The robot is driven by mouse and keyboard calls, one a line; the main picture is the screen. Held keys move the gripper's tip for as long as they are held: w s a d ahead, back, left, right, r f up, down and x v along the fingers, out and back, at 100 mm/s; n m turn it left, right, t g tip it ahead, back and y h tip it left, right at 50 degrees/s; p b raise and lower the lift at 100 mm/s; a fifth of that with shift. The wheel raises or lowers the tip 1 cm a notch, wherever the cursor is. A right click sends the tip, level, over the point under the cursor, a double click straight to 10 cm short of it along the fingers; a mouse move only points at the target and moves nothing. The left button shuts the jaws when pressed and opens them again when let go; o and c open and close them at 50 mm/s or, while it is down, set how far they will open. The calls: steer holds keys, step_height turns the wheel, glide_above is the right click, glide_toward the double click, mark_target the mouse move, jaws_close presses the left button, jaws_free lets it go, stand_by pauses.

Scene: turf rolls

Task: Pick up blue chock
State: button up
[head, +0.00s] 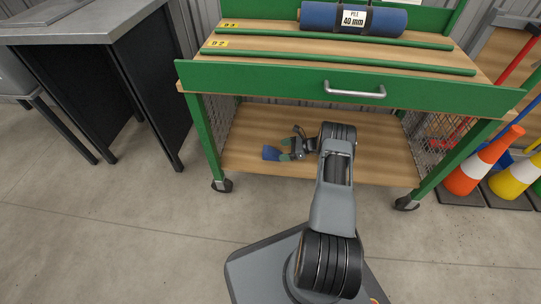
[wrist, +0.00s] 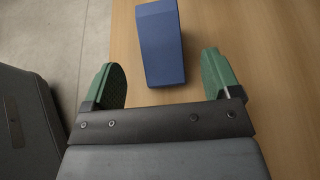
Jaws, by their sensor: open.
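The blue chock (wrist: 162,45) is a small wedge-shaped block lying on the wooden lower shelf of a green cart. In the head view the blue chock (head: 271,153) is near the left part of that shelf. My gripper (wrist: 167,80) is open in the wrist view, its two green fingers apart. The chock lies ahead of the fingers, with its near end roughly between the fingertips. In the head view my gripper (head: 284,150) is low over the shelf, just right of the chock. No contact is visible.
The cart's lower shelf (head: 245,130) is otherwise bare. Its green upper rail (head: 300,85) with a handle lies above my arm. A blue roll (head: 385,22) marked 40 mm lies on top. Orange (head: 482,165) and yellow cones stand at right, a dark bench (head: 140,80) at left.

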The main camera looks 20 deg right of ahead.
mark_target(273, 152)
steer(key=b+x, duration=0.2)
steer(key=x, duration=0.2)
steer(key=shift+w+a+f, duration=0.15)
steer(key=shift+a+f, duration=0.15)
steer(key=shift+w+a+b, duration=0.15)
steer(key=shift+a+b, duration=0.1)
steer(key=shift+b, duration=0.05)
steer(key=shift+c, duration=0.4)
steer(key=c, duration=1.1)
